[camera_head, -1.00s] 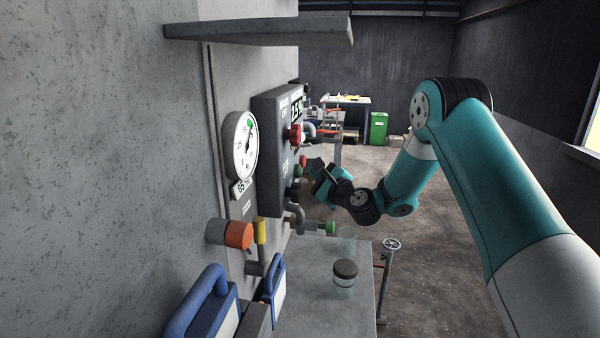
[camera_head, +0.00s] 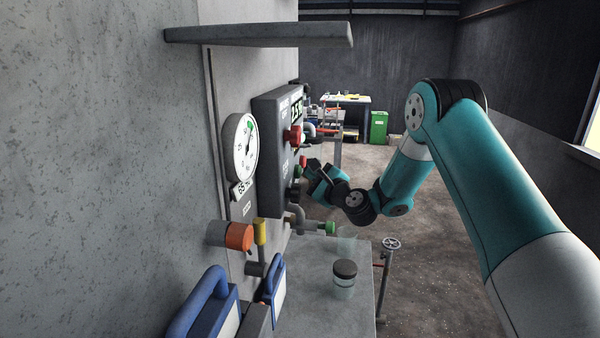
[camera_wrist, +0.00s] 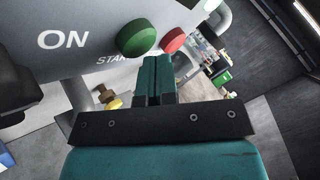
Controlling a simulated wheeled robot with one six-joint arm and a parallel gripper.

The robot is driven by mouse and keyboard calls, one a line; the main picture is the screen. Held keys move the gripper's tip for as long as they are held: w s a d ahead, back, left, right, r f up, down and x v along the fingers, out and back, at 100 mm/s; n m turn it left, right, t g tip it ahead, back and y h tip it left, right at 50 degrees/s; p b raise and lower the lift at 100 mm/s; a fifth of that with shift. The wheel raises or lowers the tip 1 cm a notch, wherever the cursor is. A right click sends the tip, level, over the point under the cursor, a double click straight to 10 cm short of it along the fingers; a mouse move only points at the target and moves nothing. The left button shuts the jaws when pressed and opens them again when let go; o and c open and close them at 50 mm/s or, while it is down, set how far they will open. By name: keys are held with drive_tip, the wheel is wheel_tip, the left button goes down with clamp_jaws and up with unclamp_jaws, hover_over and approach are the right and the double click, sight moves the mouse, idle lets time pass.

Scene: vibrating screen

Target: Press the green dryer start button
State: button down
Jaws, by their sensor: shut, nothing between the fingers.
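The green button (camera_wrist: 136,38) is a domed cap on a grey panel in the wrist view, between the "ON" and "START" lettering. A red button (camera_wrist: 173,40) is just right of it. My gripper (camera_wrist: 158,62) is shut and empty; its fingertips appear just below and slightly right of the green button. I cannot tell whether they touch it. In the head view my gripper (camera_head: 313,170) is close to the control box (camera_head: 268,150), beside the small green button (camera_head: 297,172), which is partly hard to make out.
A dial gauge (camera_head: 240,148) is on the wall left of the box. A red knob (camera_head: 294,136) projects above. Below are a green-ended pipe valve (camera_head: 330,228) and a jar (camera_head: 345,279) on a grey table (camera_head: 310,310). Open floor lies to the right.

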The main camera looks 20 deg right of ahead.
drive_tip(key=shift+w+a+p, duration=0.3)
drive_tip(key=shift+a+p, duration=0.1)
drive_tip(key=shift+p, duration=0.05)
idle(0.6)
drive_tip(key=shift+s+d+b, duration=0.55)
drive_tip(key=shift+d+b, duration=0.2)
drive_tip(key=shift+b, duration=0.05)
drive_tip(key=s+d+b, duration=0.2)
drive_tip(key=d+b, duration=0.1)
drive_tip(key=d, duration=0.1)
drive_tip(key=shift+s+d+b, duration=0.1)
drive_tip(key=shift+s+b, duration=0.2)
drive_tip(key=shift+s, duration=0.1)
idle(0.7)
